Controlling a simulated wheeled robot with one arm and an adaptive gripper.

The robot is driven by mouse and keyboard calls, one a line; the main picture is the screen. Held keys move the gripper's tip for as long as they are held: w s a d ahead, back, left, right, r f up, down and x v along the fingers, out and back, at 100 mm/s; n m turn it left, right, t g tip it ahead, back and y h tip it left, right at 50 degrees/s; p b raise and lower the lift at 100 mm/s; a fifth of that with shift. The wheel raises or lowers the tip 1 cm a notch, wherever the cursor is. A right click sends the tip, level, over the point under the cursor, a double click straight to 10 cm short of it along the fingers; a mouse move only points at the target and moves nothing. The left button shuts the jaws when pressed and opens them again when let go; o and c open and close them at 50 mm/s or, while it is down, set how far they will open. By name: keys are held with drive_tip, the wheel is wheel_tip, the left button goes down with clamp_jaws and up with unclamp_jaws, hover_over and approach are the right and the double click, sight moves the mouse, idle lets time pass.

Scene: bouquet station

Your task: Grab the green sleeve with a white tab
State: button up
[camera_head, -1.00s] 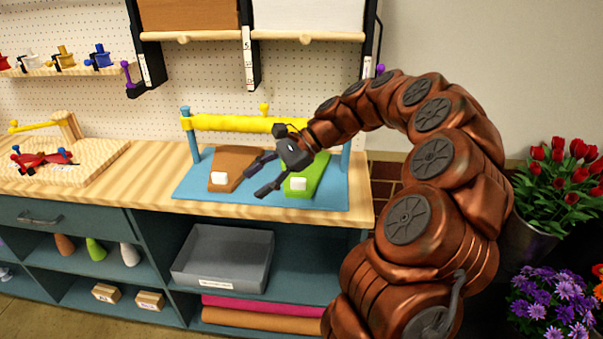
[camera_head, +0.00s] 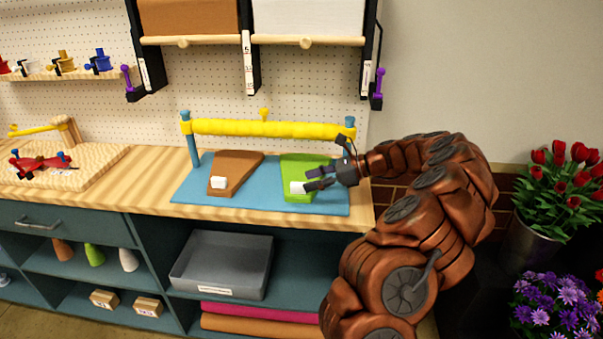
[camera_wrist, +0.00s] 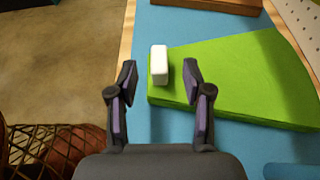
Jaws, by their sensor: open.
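The green sleeve (camera_head: 300,166) lies flat on the blue mat (camera_head: 240,196), under the yellow roll. Its white tab (camera_head: 297,187) stands at its near end. My gripper (camera_head: 316,180) is open and empty, low over the mat at the right side of the tab. In the wrist view the green sleeve (camera_wrist: 235,82) spreads to the right, and the white tab (camera_wrist: 159,66) stands at its left edge, just ahead of and between the open fingertips (camera_wrist: 160,76). I cannot tell whether any finger touches it.
A brown sleeve (camera_head: 236,170) with its own white tab (camera_head: 218,182) lies to the left on the mat. The yellow roll (camera_head: 255,128) spans two blue posts behind. A grey tray (camera_head: 222,266) sits on the shelf below. Red tulips (camera_head: 570,172) stand at the right.

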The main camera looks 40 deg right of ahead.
sight(298, 183)
drive_tip(key=p+x, duration=0.1)
drive_tip(key=x, duration=0.3)
drive_tip(key=shift+w+a+f, duration=0.15)
drive_tip(key=shift+a+f, duration=0.05)
drive_tip(key=shift+f, duration=0.05)
clamp_jaws()
